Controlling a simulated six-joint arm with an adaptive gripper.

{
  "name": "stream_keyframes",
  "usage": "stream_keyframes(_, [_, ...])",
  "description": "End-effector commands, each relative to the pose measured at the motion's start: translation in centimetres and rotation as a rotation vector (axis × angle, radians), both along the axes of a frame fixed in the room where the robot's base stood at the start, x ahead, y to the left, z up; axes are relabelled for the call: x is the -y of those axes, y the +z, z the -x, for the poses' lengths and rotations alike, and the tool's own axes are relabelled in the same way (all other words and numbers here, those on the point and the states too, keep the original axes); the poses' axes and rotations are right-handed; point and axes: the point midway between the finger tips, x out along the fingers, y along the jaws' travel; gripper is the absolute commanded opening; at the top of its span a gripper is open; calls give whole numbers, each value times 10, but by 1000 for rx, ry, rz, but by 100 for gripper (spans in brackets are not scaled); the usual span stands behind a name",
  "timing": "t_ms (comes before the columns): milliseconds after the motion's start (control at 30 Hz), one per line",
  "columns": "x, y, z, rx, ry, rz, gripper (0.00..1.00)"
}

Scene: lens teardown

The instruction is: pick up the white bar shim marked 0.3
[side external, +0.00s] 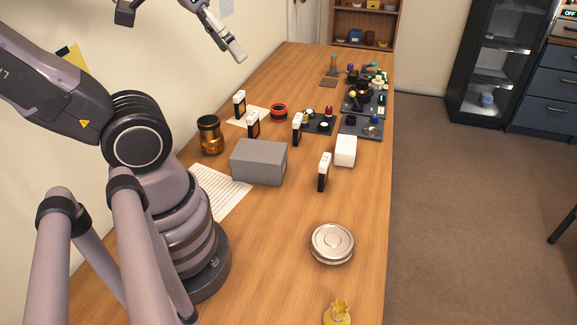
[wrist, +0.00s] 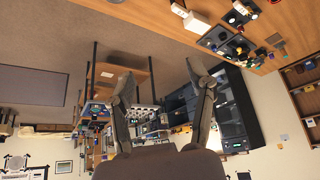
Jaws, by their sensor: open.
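Several upright bar shims with white upper parts and black lower parts stand on the wooden table in the side external view. Two stand at the left, a rear-left bar (side external: 239,104) and a nearer-left bar (side external: 253,124). A middle bar (side external: 297,128) stands beside a dark tray, and a front-right bar (side external: 324,172) stands apart. Their markings are too small to read, so I cannot tell which is 0.3. My gripper (wrist: 161,80) is open and empty in the wrist view. In the side external view it is high above the table, partly cut off by the top edge.
A grey box (side external: 259,162) and a white block (side external: 345,150) stand among the bars. An amber-black cylinder (side external: 210,134), a red-black ring (side external: 279,112) and a silver round tin (side external: 332,244) stand around them. Dark trays (side external: 361,126) hold small parts.

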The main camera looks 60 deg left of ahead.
Motion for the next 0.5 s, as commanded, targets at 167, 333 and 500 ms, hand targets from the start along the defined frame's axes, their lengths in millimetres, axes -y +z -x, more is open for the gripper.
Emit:
stream_keyframes(167, [-45,38,-46,206,331,60,54])
stream_keyframes(333, [-134,102,-80,548,763,122,54])
stream_keyframes(500, [-202,149,-78,810,1010,142,54])
